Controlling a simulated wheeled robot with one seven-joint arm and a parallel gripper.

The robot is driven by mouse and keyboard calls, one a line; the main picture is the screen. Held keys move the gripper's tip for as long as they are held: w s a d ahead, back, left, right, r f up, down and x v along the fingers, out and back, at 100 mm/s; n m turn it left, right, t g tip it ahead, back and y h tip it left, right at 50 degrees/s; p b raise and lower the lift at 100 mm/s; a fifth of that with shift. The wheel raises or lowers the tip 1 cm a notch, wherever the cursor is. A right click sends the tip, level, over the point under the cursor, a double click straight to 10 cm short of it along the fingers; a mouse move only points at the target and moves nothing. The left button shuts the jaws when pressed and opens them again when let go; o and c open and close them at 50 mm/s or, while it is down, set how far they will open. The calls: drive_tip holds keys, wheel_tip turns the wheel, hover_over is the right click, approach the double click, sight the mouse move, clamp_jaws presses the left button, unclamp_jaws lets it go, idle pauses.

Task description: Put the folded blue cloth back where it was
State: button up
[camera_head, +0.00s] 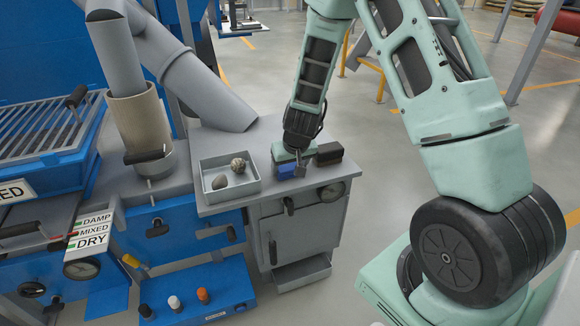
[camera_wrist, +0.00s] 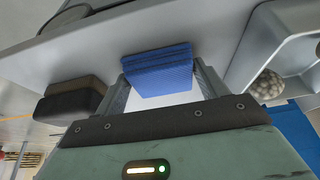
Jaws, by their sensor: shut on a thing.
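The folded blue cloth (camera_wrist: 160,72) sits between the two fingers of my gripper (camera_wrist: 162,85) in the wrist view. Its layered folds show, and the fingers are closed against its two sides. In the head view, part of the cloth (camera_head: 285,170) shows below my gripper (camera_head: 291,172), at the grey bench top (camera_head: 262,133), right of the stone tray. My gripper hides the rest of it there. I cannot tell whether the cloth touches the bench top or is just above it.
A dark block with a brown side (camera_head: 329,154) lies close right of my gripper. A pale tray (camera_head: 231,192) holding two stones stands to the left. A grey sloping tube (camera_head: 205,90) rises behind the tray. Bare bench top lies behind the tray and gripper.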

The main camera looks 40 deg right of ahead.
drive_tip(key=shift+f, duration=0.15)
drive_tip(key=o, duration=1.1)
